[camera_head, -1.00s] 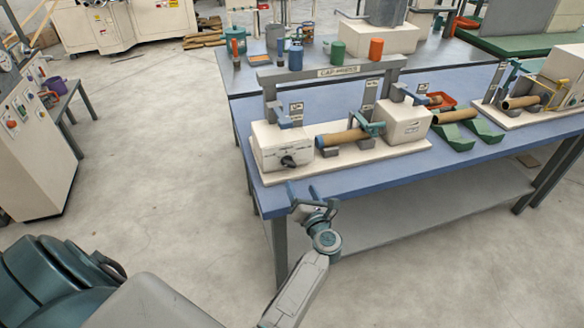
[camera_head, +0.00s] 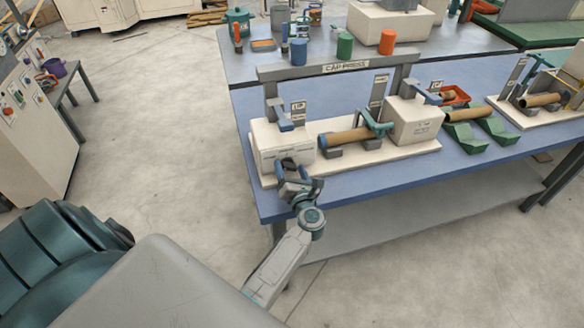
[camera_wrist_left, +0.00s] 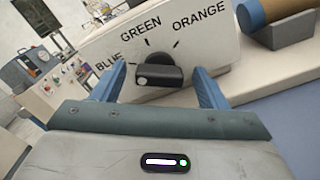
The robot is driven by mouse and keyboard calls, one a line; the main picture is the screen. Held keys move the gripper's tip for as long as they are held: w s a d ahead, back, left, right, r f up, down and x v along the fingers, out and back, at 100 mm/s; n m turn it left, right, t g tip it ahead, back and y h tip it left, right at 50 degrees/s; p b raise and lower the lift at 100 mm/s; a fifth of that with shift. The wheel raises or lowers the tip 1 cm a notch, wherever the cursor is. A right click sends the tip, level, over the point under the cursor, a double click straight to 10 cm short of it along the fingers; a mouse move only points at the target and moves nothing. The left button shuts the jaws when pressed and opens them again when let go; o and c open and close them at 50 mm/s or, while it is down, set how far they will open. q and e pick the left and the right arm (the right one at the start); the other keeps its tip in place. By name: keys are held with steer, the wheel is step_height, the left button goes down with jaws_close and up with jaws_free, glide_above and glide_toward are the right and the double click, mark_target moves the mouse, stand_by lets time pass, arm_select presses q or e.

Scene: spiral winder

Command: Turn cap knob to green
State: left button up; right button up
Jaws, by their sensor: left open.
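The black cap knob (camera_wrist_left: 165,72) shows in the left wrist view on the white front face of the cap press (camera_head: 281,148). The labels BLUE, GREEN and ORANGE are printed in an arc around it. The knob's bar lies roughly level, and its white dot is at the left end, nearest BLUE. My left gripper (camera_wrist_left: 162,85) is open, with one blue finger on either side of the knob and gaps visible on both sides. In the head view my left gripper (camera_head: 290,172) is at the press's front face and mostly hides the knob. My right gripper is not in view.
The press stands on a blue table (camera_head: 360,189). A brown tube (camera_head: 344,137) lies in its cradle right of the press box. Green supports (camera_head: 480,132) and an orange tray (camera_head: 455,95) are farther right. Floor is open left of the table.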

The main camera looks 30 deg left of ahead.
arm_select(q)
steer(key=shift+c, duration=0.5)
steer(key=c, duration=0.7)
steer(key=shift+c, duration=0.9)
steer(key=m+p, duration=0.3)
steer(key=m, duration=0.2)
steer(key=shift+r+p, duration=0.15)
steer(key=shift+p, duration=0.15)
steer(key=m+p, duration=0.2)
steer(key=m, duration=0.2)
steer(key=shift+p, duration=0.4)
steer(key=shift+m+p, duration=0.65)
steer(key=shift+m, duration=0.65)
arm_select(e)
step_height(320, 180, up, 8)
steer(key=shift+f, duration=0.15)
arm_select(q)
steer(key=shift+f, duration=0.2)
